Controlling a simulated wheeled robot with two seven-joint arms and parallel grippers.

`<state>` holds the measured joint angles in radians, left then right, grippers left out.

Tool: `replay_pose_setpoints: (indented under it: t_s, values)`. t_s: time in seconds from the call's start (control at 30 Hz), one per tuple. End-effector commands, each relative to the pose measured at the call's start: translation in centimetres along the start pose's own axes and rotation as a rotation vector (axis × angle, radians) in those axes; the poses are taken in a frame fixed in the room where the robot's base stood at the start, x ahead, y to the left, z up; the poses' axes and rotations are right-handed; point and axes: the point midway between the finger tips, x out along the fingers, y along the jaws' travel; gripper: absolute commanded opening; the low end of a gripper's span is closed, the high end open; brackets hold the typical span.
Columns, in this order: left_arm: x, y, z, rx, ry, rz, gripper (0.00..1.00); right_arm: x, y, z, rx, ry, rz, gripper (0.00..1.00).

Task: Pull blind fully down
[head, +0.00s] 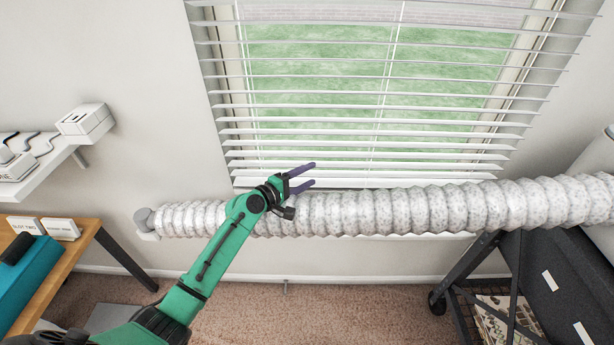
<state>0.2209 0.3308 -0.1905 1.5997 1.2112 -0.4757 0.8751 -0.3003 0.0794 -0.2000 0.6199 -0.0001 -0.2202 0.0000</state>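The white slatted blind (370,132) hangs over the window in the head view, its slats tilted open so that green shows between them. Its lowest slats end just above the flexible duct, near the window's bottom. My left gripper (314,174) is in front of the blind's lower left part, its two dark purple fingers apart and pointing right. Nothing shows between the fingers. I cannot tell whether they touch the slats. My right gripper is not in view.
A thick grey-white corrugated duct (400,211) runs across below the window, behind my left wrist. A white shelf (40,170) and a wooden table (60,268) stand at left. A black wheeled cart (485,270) stands at right. Carpet (330,305) is clear between.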

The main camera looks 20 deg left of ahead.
Motion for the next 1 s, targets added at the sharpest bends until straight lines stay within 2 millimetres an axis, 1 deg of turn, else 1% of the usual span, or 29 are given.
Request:
replay_pose_setpoints:
  t_s: [0.23, 0.33, 0.37, 0.47, 0.6, 0.73, 0.83, 0.9, 1.0]
  values:
    - [-0.1, 0.0, 0.0, 0.000, 0.000, 0.000, 0.57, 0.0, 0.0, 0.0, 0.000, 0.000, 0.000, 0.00]
    - [-1.1, -0.1, -0.1, 0.000, 0.001, -0.001, 0.57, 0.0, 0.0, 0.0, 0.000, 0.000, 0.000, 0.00]
    - [-1.6, -0.2, -0.1, -0.001, 0.001, -0.002, 0.57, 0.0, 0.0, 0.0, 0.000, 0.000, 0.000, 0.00]
    - [-4.0, -0.3, -0.1, 0.002, 0.002, -0.003, 0.57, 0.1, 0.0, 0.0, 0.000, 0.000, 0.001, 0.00]
    - [-8.3, -0.5, 0.0, 0.002, 0.001, -0.005, 0.57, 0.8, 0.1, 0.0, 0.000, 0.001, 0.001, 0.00]
    - [-11.8, -0.4, 0.0, 0.003, 0.000, -0.004, 0.57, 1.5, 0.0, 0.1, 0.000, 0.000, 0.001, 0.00]
    - [-13.6, -0.4, 0.0, -0.001, 0.000, -0.003, 0.57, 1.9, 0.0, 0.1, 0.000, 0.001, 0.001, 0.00]
    - [-14.3, -0.2, 0.0, -0.001, -0.001, -0.002, 0.57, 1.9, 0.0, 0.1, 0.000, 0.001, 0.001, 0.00]
    - [-14.6, -0.1, 0.0, 0.000, -0.001, -0.001, 0.57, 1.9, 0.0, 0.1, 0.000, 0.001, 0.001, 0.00]
